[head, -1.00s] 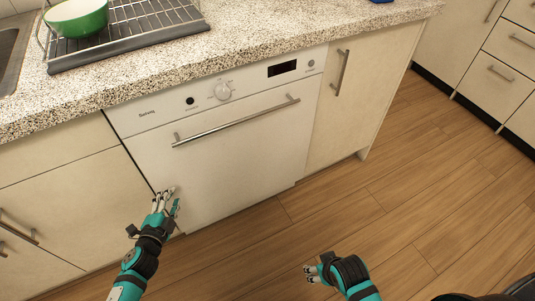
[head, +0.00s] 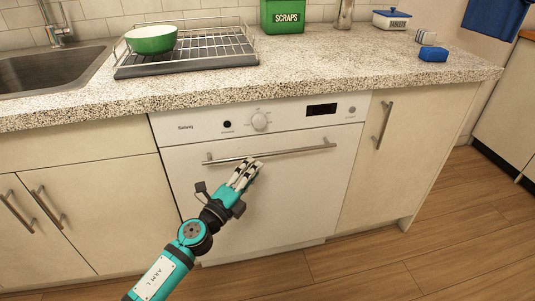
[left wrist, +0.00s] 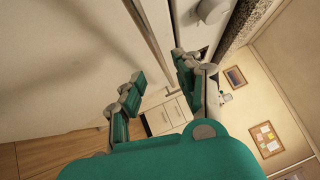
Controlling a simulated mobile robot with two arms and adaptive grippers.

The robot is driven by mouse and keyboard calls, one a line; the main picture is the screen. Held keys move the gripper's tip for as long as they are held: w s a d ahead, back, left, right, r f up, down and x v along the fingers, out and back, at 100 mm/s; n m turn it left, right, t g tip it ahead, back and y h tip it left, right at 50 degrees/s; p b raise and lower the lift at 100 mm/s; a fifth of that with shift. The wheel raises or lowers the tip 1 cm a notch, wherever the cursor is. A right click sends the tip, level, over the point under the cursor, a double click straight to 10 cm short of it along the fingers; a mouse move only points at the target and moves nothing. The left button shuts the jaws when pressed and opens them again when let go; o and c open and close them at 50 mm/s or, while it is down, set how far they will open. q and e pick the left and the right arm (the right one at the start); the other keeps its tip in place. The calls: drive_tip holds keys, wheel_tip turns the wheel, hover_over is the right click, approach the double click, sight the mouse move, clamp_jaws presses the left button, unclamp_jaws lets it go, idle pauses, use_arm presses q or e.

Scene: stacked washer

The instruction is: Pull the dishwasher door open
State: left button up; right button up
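The white dishwasher door (head: 285,200) is closed flush under the counter. Its long metal bar handle (head: 300,151) runs across the top of the door, below a control panel (head: 205,127) with a knob. My left gripper (head: 250,167) is at the left part of the handle, its fingertips close to the bar. In the left wrist view the fingers (left wrist: 160,72) are spread apart, with the handle bar (left wrist: 148,35) running between them. I cannot tell whether they touch it. My right gripper is out of view.
The speckled counter (head: 300,85) overhangs the door. A dish rack (head: 190,65) with a green bowl (head: 151,39) stands on it. Cabinets with bar handles flank the dishwasher, left (head: 95,200) and right (head: 400,150). Wooden floor (head: 370,255) in front is clear.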

sight(267, 155)
use_arm(q)
drive_tip(key=shift+b+x, duration=0.45)
drive_tip(key=shift+x, duration=3.45)
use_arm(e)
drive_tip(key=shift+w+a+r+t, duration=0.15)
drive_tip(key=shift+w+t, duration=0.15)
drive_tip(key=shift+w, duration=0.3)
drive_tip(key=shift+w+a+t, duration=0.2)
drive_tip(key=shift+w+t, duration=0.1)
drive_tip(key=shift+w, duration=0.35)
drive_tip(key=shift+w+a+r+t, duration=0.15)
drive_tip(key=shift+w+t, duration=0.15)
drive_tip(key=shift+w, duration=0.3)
use_arm(q)
drive_tip(key=shift+c, duration=0.4)
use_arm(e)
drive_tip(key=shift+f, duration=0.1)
use_arm(q)
drive_tip(key=shift+f, duration=0.1)
clamp_jaws()
